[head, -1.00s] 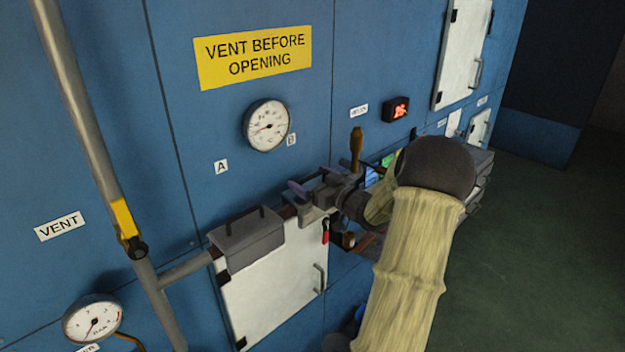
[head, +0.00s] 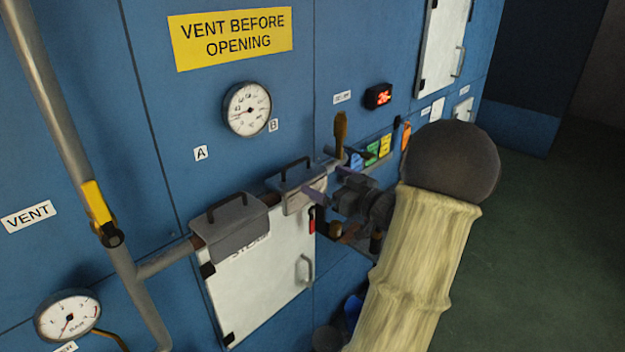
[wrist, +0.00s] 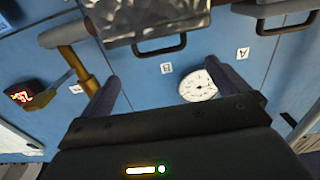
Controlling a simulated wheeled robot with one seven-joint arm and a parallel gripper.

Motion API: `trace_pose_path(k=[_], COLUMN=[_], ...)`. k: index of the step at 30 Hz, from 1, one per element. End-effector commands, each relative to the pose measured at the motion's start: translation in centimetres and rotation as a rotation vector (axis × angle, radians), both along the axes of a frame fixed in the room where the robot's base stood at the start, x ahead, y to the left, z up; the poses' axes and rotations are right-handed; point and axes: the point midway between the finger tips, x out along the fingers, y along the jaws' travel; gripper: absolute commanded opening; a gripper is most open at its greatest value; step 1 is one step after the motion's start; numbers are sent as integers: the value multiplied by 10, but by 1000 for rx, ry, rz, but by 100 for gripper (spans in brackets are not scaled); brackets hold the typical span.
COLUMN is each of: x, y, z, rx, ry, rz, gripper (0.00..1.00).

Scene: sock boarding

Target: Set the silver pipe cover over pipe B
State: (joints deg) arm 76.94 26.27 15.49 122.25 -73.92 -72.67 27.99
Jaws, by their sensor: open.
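The silver pipe cover (head: 300,200) sits over the pipe below the B label (head: 273,125), with its dark handle up. In the wrist view the shiny cover (wrist: 150,20) and its handle show at the top, by the B label (wrist: 166,68). Pipe B is mostly hidden under it. My gripper (head: 328,180) is just right of the cover in the head view, open and empty. Its spread fingers show in the wrist view (wrist: 165,78), apart from the handle. One finger overlaps the cover's right side in the head view.
A second grey cover (head: 235,228) sits on the pipe to the left, below the A label (head: 201,153). A brass-coloured valve handle (head: 341,130) stands close to my gripper. A gauge (head: 247,109) is above. A white door (head: 260,280) is below.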

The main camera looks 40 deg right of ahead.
Motion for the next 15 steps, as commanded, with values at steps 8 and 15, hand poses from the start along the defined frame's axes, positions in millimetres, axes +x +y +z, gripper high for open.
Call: trace_pose_path(k=[8, 15], x=[-51, -62], y=[-5, -5], z=[-1, 0], rx=[-2, 0], ry=[0, 0], rz=[-3, 0], gripper=[100, 100])
